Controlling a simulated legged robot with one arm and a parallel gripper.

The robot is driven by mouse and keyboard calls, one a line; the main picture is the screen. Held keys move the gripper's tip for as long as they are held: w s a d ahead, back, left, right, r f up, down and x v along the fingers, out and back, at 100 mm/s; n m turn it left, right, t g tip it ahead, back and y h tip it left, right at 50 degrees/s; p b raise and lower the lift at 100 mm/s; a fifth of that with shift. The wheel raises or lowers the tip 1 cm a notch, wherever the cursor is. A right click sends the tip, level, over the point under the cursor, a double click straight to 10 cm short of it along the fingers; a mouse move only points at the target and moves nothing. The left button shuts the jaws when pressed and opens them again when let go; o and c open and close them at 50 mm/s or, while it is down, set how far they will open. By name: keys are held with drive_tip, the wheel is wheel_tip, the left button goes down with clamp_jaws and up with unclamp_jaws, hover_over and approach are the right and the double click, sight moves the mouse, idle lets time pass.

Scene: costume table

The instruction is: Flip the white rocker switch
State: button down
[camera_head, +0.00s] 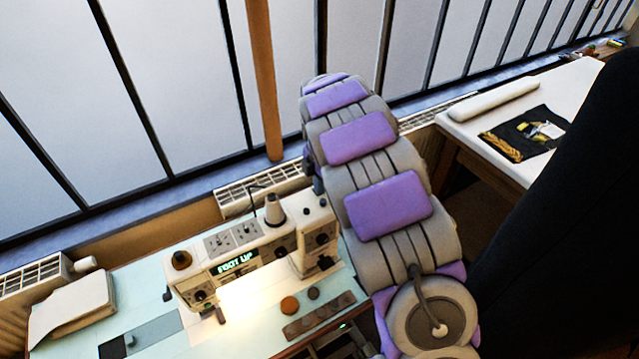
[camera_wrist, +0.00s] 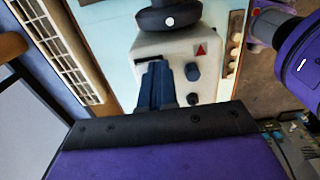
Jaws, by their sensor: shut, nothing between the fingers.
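A white sewing machine (camera_head: 250,248) stands on a pale teal tabletop, with a lit green "FOOT UP" display. The wrist view shows a white end face of it (camera_wrist: 190,48), with a dark round knob on top, a red triangle mark and a dark oblong button. My gripper (camera_wrist: 155,70) has dark fingers, shut and empty, in front of this face. They cover part of it; I cannot tell whether they touch it. I cannot make out a white rocker switch for certain in either view. I cannot pick out the gripper in the head view.
A grey segmented form with purple pads (camera_head: 388,205) rises close to the machine's right end. A purple rounded part (camera_wrist: 300,60) is at the right of the wrist view. White radiators (camera_head: 260,190) line the window wall. A white table (camera_head: 570,85) stands back right.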

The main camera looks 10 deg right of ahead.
drive_tip(key=shift+w, duration=0.1)
idle(0.3)
drive_tip(key=shift+w+a+r+p, duration=0.25)
drive_tip(key=shift+w+p, duration=0.15)
drive_tip(key=shift+w, duration=0.2)
drive_tip(key=shift+r, duration=0.1)
